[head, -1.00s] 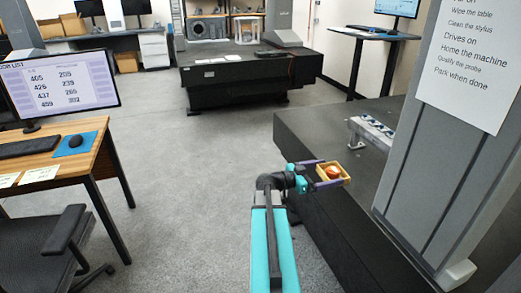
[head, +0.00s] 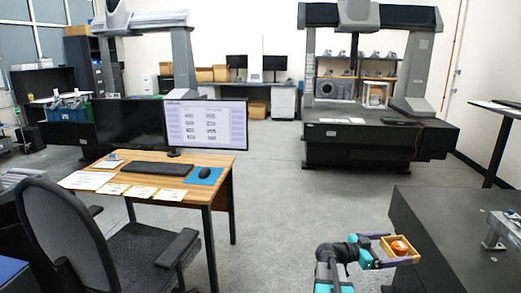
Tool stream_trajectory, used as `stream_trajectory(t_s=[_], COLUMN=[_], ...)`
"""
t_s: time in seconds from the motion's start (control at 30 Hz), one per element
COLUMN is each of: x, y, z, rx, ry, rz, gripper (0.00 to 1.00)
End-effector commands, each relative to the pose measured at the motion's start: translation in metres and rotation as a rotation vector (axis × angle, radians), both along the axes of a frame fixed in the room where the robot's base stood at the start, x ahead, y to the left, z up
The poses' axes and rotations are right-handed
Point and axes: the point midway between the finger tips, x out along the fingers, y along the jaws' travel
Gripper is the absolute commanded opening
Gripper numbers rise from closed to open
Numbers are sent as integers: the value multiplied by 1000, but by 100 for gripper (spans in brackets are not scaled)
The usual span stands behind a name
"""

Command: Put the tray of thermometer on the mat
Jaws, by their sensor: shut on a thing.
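My gripper (head: 396,252) is shut on a small yellowish wooden tray (head: 413,245) at the lower right of the head view. The tray is held level in the air, and a round orange-red thing (head: 400,247) sits in it. I cannot make out a thermometer dial at this size. A blue mat (head: 205,176) lies on the wooden desk to the left, with a black mouse (head: 202,171) on it. The mat is well apart from my gripper, across open floor.
The wooden desk (head: 150,190) also holds a keyboard (head: 157,168), a monitor (head: 207,125) and several papers. A black office chair (head: 70,240) stands before it. A dark machine base (head: 450,225) is close at right. Grey floor (head: 290,190) lies clear between.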

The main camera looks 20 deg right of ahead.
Motion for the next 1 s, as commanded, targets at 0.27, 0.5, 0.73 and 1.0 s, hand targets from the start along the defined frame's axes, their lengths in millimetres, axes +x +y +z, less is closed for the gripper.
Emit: stream_trajectory(t_s=[0.27,0.5,0.73,1.0], x=[61,105,143,179], y=[54,105,156,221], z=[7,11,15,21], rx=[0,2,2,2], ry=[3,6,8,10], rz=[119,218,312,421], gripper=[69,69,69,69])
